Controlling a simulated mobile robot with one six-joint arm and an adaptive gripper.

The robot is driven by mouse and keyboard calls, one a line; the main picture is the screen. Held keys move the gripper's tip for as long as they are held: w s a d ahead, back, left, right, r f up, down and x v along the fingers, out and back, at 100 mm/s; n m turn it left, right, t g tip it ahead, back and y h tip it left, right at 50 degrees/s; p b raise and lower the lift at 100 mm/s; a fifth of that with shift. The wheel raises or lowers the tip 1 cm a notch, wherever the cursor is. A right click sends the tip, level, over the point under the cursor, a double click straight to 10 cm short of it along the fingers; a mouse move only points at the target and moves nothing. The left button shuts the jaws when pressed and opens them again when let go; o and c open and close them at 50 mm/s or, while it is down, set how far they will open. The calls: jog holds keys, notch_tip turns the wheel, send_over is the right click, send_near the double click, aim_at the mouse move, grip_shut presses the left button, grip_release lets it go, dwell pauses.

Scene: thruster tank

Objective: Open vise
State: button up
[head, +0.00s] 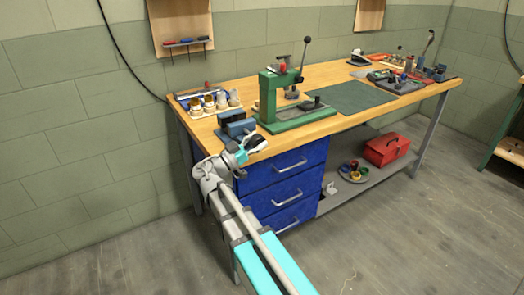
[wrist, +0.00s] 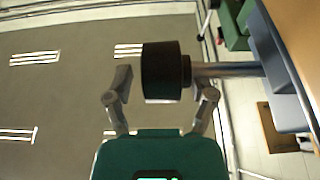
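The blue-grey vise (head: 238,125) sits at the front left corner of the wooden workbench. In the wrist view its body (wrist: 283,85) is at the right, with a steel rod (wrist: 230,69) running left to a dark round knob (wrist: 165,72). My gripper (head: 256,144) is at the bench's front edge, just in front of the vise. In the wrist view my gripper (wrist: 160,85) is open, one finger on each side of the knob. A gap shows at the left finger; whether the right finger touches the knob I cannot tell. In the head view the knob is hidden.
A green press (head: 282,95) stands right of the vise, close by. Behind the vise, a tray (head: 192,103) holds several small jars. A green mat (head: 350,97) lies mid-bench. Blue drawers (head: 285,185) are below my gripper. A red toolbox (head: 386,149) is on the lower shelf.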

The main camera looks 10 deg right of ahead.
jog(key=shift+w+r+y+p, duration=0.1)
jog(key=shift+r+y+p, duration=0.3)
jog(key=shift+p, duration=0.6)
